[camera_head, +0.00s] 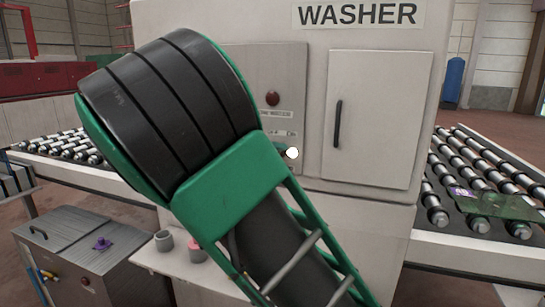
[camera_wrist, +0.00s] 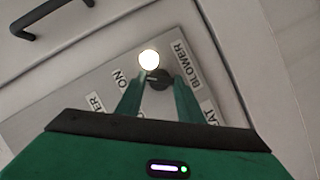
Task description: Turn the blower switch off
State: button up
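The dark round blower switch (camera_wrist: 159,79) is on the grey panel in the wrist view, beside the "BLOWER" label (camera_wrist: 187,64). An "ON" label (camera_wrist: 120,79) is to its left. A glowing white lamp (camera_wrist: 149,59) is just above it; this lamp also shows in the head view (camera_head: 292,153). My gripper (camera_wrist: 158,86) is open, its two green fingers on either side of the switch with a visible gap. I cannot tell whether the fingertips reach past its front. My arm hides most of the gripper in the head view.
The white washer has a red button (camera_head: 272,99) on its panel and a door with a dark handle (camera_head: 338,123) to the right. Roller conveyors (camera_head: 484,172) flank it. A glass sheet (camera_head: 495,204) lies on the right one. A grey box (camera_head: 95,255) stands lower left.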

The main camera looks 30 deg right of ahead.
jog(key=shift+w+a+f+n, duration=0.1)
jog(key=shift+a+f+n, duration=0.1)
jog(key=shift+n, duration=0.1)
jog(key=shift+c, duration=0.4)
jog(key=shift+f+n+t+h, duration=0.25)
jog(key=shift+n+h, duration=0.5)
jog(key=shift+n, duration=1.35)
jog(key=shift+f+n+t+h, duration=0.25)
jog(key=shift+n+h, duration=0.55)
jog(key=shift+n, duration=1.3)
jog(key=shift+f+n+t+h, duration=0.25)
jog(key=shift+n+h, duration=0.5)
jog(key=shift+n, duration=1.35)
jog(key=shift+r+t, duration=0.1)
jog(key=shift+t, duration=0.15)
jog(key=o, duration=1.1)
jog(key=shift+c, duration=0.2)
jog(key=shift+d+r, duration=0.1)
